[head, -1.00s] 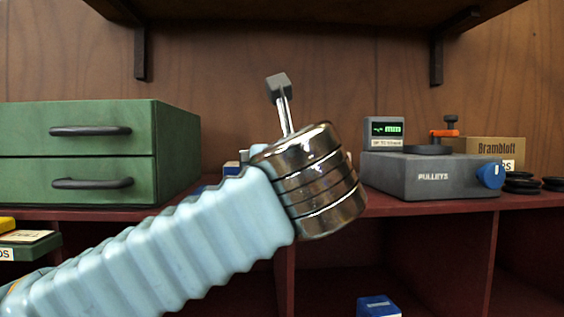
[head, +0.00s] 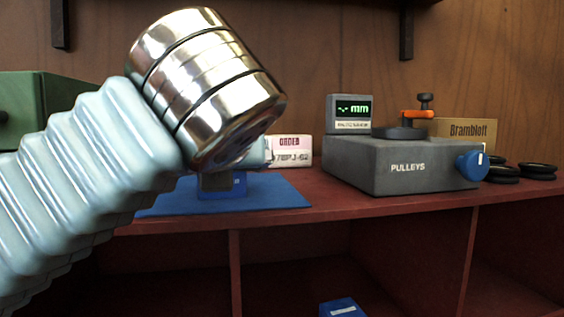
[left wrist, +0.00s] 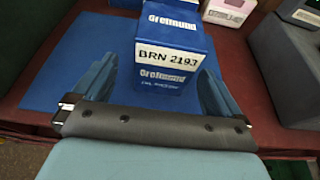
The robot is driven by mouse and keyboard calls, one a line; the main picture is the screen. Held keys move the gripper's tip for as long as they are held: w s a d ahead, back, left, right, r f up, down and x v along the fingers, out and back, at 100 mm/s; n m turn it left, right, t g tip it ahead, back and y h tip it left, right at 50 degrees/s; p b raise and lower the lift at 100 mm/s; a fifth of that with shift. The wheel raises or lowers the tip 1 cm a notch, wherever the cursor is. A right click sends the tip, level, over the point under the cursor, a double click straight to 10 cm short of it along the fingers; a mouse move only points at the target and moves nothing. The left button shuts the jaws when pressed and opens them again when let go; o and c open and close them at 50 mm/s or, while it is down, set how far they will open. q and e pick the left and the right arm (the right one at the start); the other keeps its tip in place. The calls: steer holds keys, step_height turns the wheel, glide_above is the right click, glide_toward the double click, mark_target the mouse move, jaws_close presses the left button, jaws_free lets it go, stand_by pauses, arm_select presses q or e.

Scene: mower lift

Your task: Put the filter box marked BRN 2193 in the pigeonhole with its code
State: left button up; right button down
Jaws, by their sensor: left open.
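The blue filter box marked BRN 2193 (left wrist: 168,58) stands on a blue mat (left wrist: 65,85) in the left wrist view, its white label facing me. My left gripper (left wrist: 158,72) is open, one finger on each side of the box; I cannot tell whether either touches it. In the head view a small part of the blue box (head: 232,187) shows below my left wrist, which hides most of it, on the mat (head: 285,195). Pigeonholes (head: 290,255) open below the red shelf, their codes not visible. My right gripper is not in view.
A pink-and-white box (head: 292,151) stands behind the mat. A grey PULLEYS unit (head: 400,170) with a blue knob stands to the right. A brown Brambloft carton (head: 470,132) and black rings (head: 538,170) lie beyond. Another blue box (head: 342,308) shows low in a pigeonhole.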

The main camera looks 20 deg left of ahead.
arm_select(q)
steer(key=x, duration=0.5)
steer(key=shift+w+f, duration=0.3)
steer(key=shift+w, duration=0.1)
steer(key=c, duration=1.4)
steer(key=shift+o, duration=0.2)
steer(key=shift+r, duration=0.1)
steer(key=shift+r, duration=0.55)
steer(key=s+d+r, duration=0.6)
steer(key=s+r, duration=0.5)
steer(key=s, duration=0.1)
steer(key=shift+s+d+r, duration=0.25)
steer(key=shift+d+r, duration=0.1)
steer(key=shift+d, duration=0.05)
